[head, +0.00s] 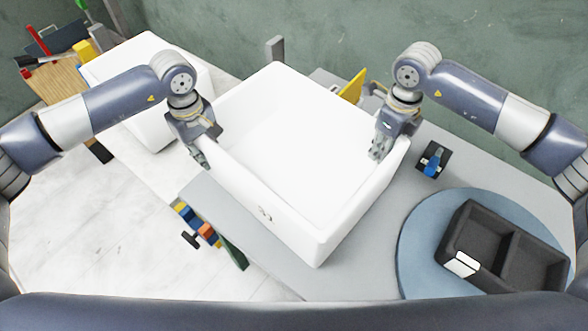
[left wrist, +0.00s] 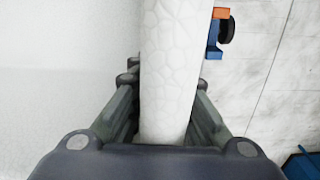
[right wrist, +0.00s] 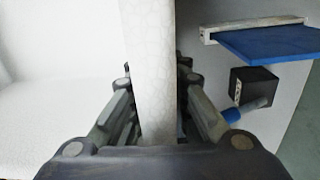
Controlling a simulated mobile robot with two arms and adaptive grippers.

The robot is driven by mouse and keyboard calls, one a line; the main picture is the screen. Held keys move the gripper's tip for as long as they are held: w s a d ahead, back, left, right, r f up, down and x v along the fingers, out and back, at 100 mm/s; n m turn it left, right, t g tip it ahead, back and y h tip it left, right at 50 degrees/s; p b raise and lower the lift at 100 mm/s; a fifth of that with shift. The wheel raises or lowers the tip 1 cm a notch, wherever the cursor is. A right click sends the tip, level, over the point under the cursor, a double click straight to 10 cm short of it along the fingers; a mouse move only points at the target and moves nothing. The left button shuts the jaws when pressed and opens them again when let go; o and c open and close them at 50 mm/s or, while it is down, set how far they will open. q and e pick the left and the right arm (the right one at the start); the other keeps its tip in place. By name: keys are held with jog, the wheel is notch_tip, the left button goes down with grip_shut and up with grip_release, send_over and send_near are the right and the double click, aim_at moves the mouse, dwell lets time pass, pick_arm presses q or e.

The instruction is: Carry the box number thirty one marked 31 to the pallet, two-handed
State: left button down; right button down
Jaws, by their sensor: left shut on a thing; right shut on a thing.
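A large white open foam box (head: 290,225) is in the middle of the head view, turned at an angle, its inside empty. A small dark mark is on its near wall, too small to read surely as 31. My left gripper (head: 203,160) is shut on its left wall; the wall (left wrist: 172,70) runs between the fingers in the left wrist view. My right gripper (head: 378,154) is shut on its right wall, which also shows between the fingers in the right wrist view (right wrist: 153,70). I cannot tell whether the box touches the grey table below. No pallet is clearly identifiable.
The grey table (head: 345,270) bears a blue round plate (head: 412,235) with a dark two-part tray (head: 500,220) at right. A blue-handled item (head: 433,159) is nearby. Another white box (head: 145,55) stands back left. Pale floor (head: 90,210) is open at left.

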pick_arm(q)
jog(key=shift+f, duration=0.1)
